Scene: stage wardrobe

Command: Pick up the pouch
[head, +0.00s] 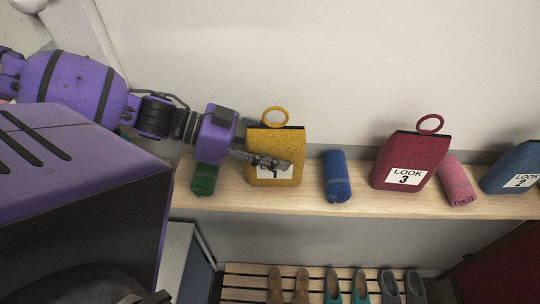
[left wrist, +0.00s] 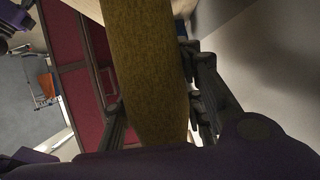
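The yellow pouch (head: 287,149) stands upright on the wooden shelf, with a ring on top and a white label partly hidden by my gripper. My left gripper (head: 264,160) is at its front, coming in from the left. In the left wrist view, the yellow pouch (left wrist: 148,75) stands between the fingers (left wrist: 155,115), one close on each side; whether both press on it is not clear. A red pouch (head: 408,154) labelled LOOK 3 and a blue pouch (head: 518,161) stand further right. My right gripper is not in view.
On the shelf (head: 270,202), a green roll (head: 204,179) lies left of the yellow pouch, a blue roll (head: 337,176) right of it, and a pink roll (head: 457,181) beside the red pouch. A pale wall rises behind. Shoes stand on a slatted rack (head: 250,282) below.

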